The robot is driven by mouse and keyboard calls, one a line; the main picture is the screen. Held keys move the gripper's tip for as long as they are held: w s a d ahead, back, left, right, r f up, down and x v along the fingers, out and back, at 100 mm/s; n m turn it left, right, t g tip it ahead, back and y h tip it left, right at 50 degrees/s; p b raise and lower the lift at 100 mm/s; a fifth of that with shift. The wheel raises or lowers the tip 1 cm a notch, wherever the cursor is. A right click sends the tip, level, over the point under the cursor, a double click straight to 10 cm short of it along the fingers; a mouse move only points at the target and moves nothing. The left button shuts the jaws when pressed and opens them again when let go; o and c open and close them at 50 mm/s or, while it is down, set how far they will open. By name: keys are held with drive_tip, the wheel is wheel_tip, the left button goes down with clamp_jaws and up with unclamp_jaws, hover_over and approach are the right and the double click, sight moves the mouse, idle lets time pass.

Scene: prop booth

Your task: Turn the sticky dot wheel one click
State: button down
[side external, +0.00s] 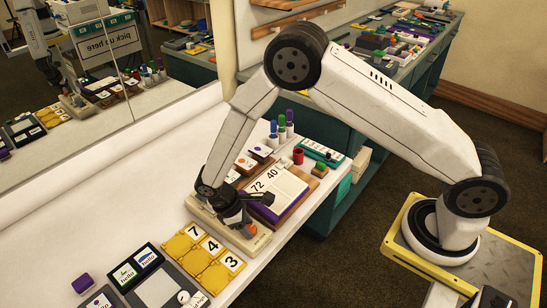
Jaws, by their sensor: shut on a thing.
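A beige block-like holder (258,243) sits on the white table, left of the tray with the 72 and 40 cards. A small orange round part (249,231), which looks like the sticky dot wheel, shows at its right end. My gripper (245,222) is low over this holder, pointing down, its fingers closed at the wheel. The dark gripper body hides most of the wheel and the middle of the holder. The wheel's click position cannot be read.
Yellow number tiles (212,262) lie close in front. The card tray (275,195) stands close to the gripper's right. Upright markers (281,133), a red cup (298,156) and a teal box (320,154) stand behind. A mirror (110,80) borders the table.

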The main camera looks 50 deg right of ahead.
drive_tip(key=shift+n, duration=0.3)
drive_tip(key=shift+c, duration=1.1)
unclamp_jaws()
drive_tip(key=v, duration=0.7)
drive_tip(key=shift+a+r, duration=0.15)
drive_tip(key=shift+r, duration=0.2)
